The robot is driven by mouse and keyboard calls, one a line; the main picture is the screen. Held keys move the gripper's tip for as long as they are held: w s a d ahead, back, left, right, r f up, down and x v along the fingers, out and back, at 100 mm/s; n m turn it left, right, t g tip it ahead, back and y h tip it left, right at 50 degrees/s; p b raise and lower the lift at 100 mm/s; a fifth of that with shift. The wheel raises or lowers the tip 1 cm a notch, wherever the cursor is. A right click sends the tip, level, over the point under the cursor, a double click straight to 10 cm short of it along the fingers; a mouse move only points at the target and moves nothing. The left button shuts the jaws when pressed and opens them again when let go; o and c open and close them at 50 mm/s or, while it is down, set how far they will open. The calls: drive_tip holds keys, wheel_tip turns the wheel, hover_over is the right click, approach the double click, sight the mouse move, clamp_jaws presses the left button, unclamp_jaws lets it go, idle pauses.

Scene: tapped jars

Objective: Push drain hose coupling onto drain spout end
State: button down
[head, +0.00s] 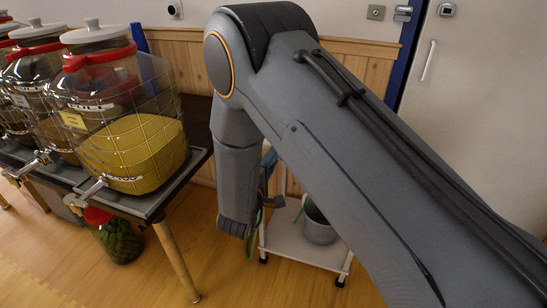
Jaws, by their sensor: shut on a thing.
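A large glass jar (128,125) with yellow contents stands on a dark tray at the left. A metal drain spout (92,190) sticks out low at its front left, over the tray's edge. My gripper (271,201) shows only in part behind my wrist, well to the right of the spout and apart from it. It is shut on what seems to be a green hose (254,222), of which a short piece shows beside my wrist. The coupling itself cannot be made out.
More tapped jars (35,72) stand further left. A lidded jar (117,238) with green contents is below the table, near a wooden leg (177,262). A white trolley (288,245) carries a grey bucket (318,226) behind my arm. Floor is free between table and trolley.

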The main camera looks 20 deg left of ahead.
drive_tip(key=shift+s, duration=0.2)
idle(0.3)
drive_tip(key=shift+s+a+p, duration=0.1)
drive_tip(key=shift+s+p, duration=0.55)
drive_tip(key=shift+s, duration=0.35)
drive_tip(key=s+p, duration=0.3)
drive_tip(key=s, duration=0.3)
drive_tip(key=shift+s+a, duration=0.15)
drive_tip(key=shift+a, duration=0.1)
drive_tip(key=shift+d+r, duration=0.1)
drive_tip(key=shift+d, duration=0.05)
